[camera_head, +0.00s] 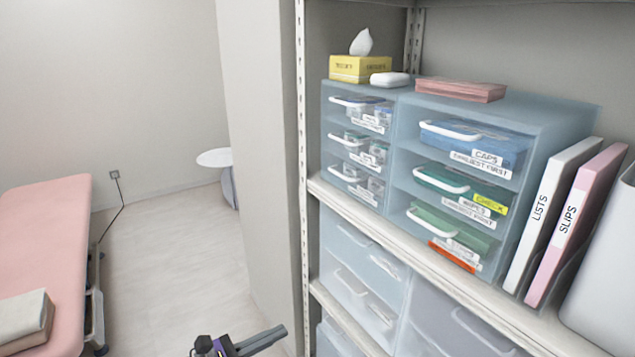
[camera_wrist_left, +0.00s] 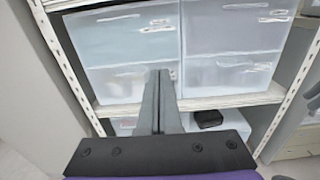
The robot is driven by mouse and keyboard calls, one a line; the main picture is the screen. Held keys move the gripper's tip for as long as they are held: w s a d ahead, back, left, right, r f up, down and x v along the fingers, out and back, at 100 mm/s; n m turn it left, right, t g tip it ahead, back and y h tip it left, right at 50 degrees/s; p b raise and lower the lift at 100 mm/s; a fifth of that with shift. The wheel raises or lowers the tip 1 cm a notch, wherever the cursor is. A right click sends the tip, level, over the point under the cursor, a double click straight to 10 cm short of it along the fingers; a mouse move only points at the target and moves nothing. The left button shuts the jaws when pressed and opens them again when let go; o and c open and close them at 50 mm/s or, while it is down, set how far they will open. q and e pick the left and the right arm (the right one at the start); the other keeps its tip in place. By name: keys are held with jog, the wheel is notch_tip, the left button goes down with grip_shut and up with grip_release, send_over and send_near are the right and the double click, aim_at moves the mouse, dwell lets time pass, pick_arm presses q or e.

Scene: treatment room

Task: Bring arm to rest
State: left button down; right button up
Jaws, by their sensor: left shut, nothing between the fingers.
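My left gripper (camera_head: 272,338) shows at the bottom of the head view, low in front of the shelving. Its dark fingers are shut together with nothing between them. In the left wrist view the shut fingers (camera_wrist_left: 159,80) point toward the lower drawers of the shelf and look apart from them. My right gripper is in neither view.
The shelf unit (camera_head: 440,270) fills the right, with a clear blue drawer cabinet (camera_head: 400,115), a tissue box (camera_head: 360,68) and binders (camera_head: 550,210) on it. A pink couch (camera_head: 45,240) stands at left. The floor (camera_head: 170,270) between is clear.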

pick_arm(q)
jog(key=s+d+r+m+g+y+p, duration=0.1)
jog(key=s+m+g+y+p, duration=0.15)
jog(key=s+m, duration=0.3)
jog(key=s+d+r+m+g+y+p, duration=0.1)
jog(key=s+d+m+g+y+p, duration=0.1)
jog(key=s+m+y+p, duration=0.3)
jog(key=s+a+r+m+y+p, duration=0.3)
jog(key=s+a+m+y+p, duration=0.3)
jog(key=s+a+m, duration=0.5)
jog(key=s+m+y, duration=0.1)
jog(key=m, duration=0.2)
jog(key=shift+a+p, duration=0.15)
jog(key=shift+p, duration=0.2)
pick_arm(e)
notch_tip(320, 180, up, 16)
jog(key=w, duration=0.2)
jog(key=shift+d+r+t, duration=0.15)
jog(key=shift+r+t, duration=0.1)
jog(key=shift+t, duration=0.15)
pick_arm(q)
jog(key=shift+y, duration=0.25)
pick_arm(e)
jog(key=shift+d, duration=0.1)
